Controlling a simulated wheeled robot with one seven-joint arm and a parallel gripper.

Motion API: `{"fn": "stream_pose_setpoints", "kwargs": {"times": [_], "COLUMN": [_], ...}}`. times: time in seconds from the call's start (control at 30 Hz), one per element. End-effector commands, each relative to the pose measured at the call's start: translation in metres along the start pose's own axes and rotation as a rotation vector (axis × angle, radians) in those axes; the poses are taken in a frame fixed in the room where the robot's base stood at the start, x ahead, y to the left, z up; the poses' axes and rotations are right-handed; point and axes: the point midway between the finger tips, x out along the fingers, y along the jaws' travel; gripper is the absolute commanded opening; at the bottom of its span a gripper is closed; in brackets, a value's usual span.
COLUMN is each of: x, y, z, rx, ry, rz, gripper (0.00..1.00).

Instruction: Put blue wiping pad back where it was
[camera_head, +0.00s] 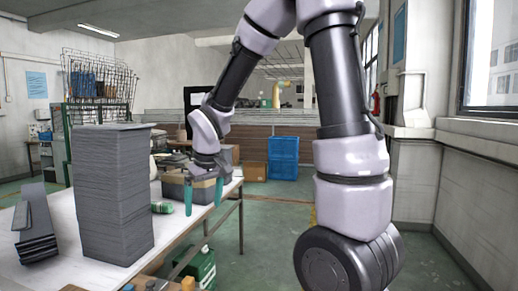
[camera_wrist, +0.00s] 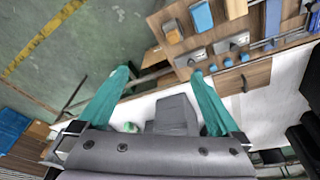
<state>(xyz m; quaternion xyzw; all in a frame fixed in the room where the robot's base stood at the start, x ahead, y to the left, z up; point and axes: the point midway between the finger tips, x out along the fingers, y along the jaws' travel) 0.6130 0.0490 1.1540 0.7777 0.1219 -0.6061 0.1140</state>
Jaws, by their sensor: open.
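My gripper (camera_head: 204,198) hangs over the far part of the white table with its two teal fingers spread apart. In the wrist view the open gripper (camera_wrist: 160,73) has nothing between its fingertips. Several small items lie on wooden panels in the wrist view. Among them are a flat light-blue pad (camera_wrist: 202,17) at the top and a taller blue piece (camera_wrist: 272,17) to its right. I cannot tell for sure which is the wiping pad. Both are apart from my fingers. No blue pad can be made out on the table in the head view.
A tall grey stack (camera_head: 110,190) stands on the white table (camera_head: 180,222). A grey box (camera_wrist: 175,115) shows between and below my fingers, with a green-and-white item (camera_wrist: 128,127) beside it. Blue crates (camera_head: 283,158) stand on the floor behind. The green floor at right is clear.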

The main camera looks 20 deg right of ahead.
Motion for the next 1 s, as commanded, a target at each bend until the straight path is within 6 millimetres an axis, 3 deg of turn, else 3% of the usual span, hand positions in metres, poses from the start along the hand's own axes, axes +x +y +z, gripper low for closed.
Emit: {"fn": "stream_pose_setpoints", "kwargs": {"times": [0.03,0.2,0.4,0.5,0.7,1.0], "x": [-0.026,-0.097,-0.163,-0.185,-0.205,-0.207], "y": [0.013,0.043,0.06,0.061,0.059,0.059], "z": [0.005,0.034,0.079,0.1,0.123,0.126], "rx": [0.066,0.283,0.511,0.595,0.683,0.695], "ry": [0.038,0.14,0.264,0.317,0.375,0.381], "rz": [0.002,-0.013,-0.061,-0.09,-0.128,-0.135], "gripper": [1.0,1.0,1.0,1.0,1.0,1.0]}}
